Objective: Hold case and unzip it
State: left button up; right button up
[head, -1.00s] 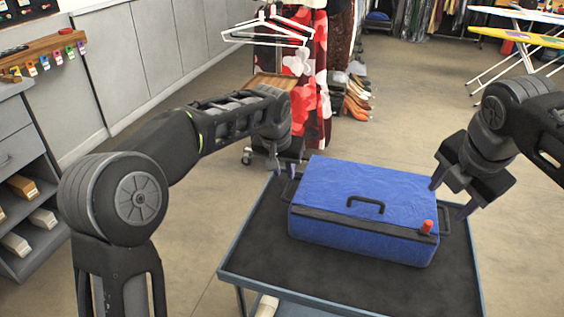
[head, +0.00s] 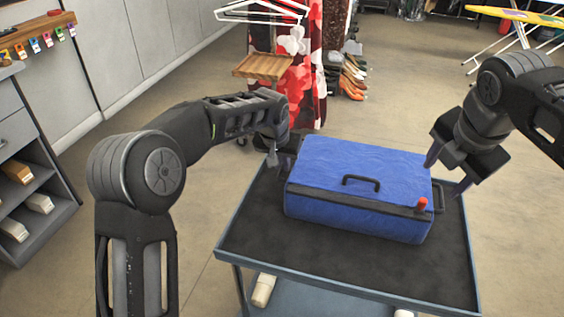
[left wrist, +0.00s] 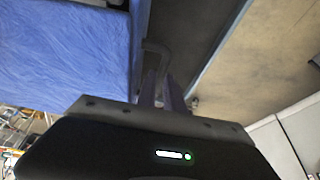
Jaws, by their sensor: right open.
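A blue case (head: 360,172) lies closed on the black-topped cart, with a dark zip band along its front side. It also shows in the left wrist view (left wrist: 60,60). A red zip pull (head: 422,205) stands at the front right corner. A dark carry handle (head: 360,182) is on top. My left gripper (head: 279,160) is at the case's left end; in the left wrist view its close-set fingers (left wrist: 163,92) are shut around the grey side handle (left wrist: 157,47). My right gripper (head: 446,174) is open and empty, just above the right end, near the red pull.
The cart (head: 300,272) has a raised blue rim and bare room in front of the case. A clothes rack (head: 313,75) with a wooden shelf (head: 264,66) and white hangers stands behind. A shelf unit (head: 30,190) is at the left. Ironing boards (head: 515,15) stand back right.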

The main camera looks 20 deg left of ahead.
dwell(0.4)
jog(key=c, duration=0.3)
jog(key=a+f+t+h, duration=0.2)
jog(key=f+h, duration=0.2)
jog(key=a+f+t+h, duration=0.2)
jog(key=f+t+h, duration=0.1)
jog(key=f+h, duration=0.1)
jog(key=a+f+t+h, duration=0.2)
jog(key=f+t+h, duration=0.1)
jog(key=f+h, duration=0.1)
jog(key=shift+s+a+f+h, duration=0.2)
jog(key=shift+s+f+h, duration=0.2)
jog(key=shift+f, duration=0.25)
jog(key=shift+c, duration=0.2)
jog(key=shift+w, duration=0.1)
